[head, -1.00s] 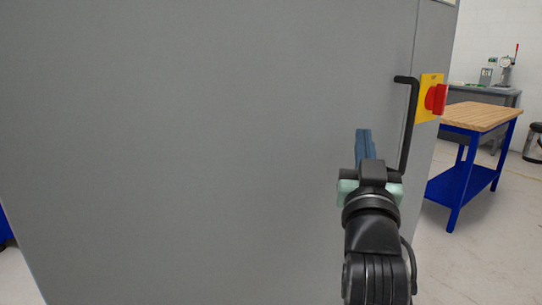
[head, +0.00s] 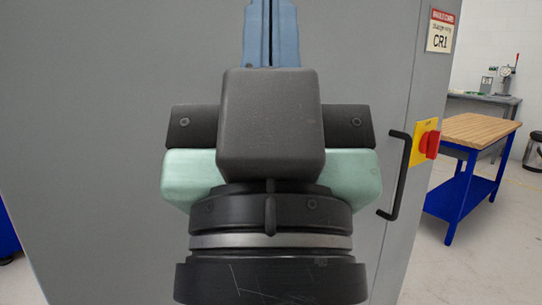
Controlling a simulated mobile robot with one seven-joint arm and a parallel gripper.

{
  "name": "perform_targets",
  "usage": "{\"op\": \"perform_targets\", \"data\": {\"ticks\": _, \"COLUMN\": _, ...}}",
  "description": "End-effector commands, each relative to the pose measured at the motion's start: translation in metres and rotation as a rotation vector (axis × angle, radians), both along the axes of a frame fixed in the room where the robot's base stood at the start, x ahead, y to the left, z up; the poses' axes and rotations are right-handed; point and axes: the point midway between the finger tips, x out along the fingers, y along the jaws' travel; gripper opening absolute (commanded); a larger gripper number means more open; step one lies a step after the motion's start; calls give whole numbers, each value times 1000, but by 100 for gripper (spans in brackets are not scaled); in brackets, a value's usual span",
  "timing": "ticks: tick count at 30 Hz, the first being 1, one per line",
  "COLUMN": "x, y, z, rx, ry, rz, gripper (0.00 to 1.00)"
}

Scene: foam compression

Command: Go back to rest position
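The fingertips reach the top edge of the picture. I see nothing held between the fingers. The gripper is in front of the large grey cabinet (head: 90,130) and its own body hides part of that front. How far the fingers are from the cabinet is hard to tell.
The cabinet has a black handle (head: 402,180) and a red switch on a yellow plate (head: 421,148). A warning label (head: 442,31) is above them. At the right stand a wood-topped blue workbench (head: 484,130), a grey table (head: 495,99) and a bin (head: 533,152). Open floor lies at the right.

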Motion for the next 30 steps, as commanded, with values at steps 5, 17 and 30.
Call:
{"op": "perform_targets", "data": {"ticks": 5, "x": 0, "y": 0, "z": 73, "rx": -1, "ry": 0, "rz": 1, "gripper": 0}}
{"op": "perform_targets", "data": {"ticks": 17, "x": 0, "y": 1, "z": 148, "rx": 0, "ry": 1, "rz": 1, "gripper": 0}}
{"op": "perform_targets", "data": {"ticks": 30, "x": 0, "y": 0, "z": 148, "rx": 0, "ry": 0, "rz": 1, "gripper": 0}}
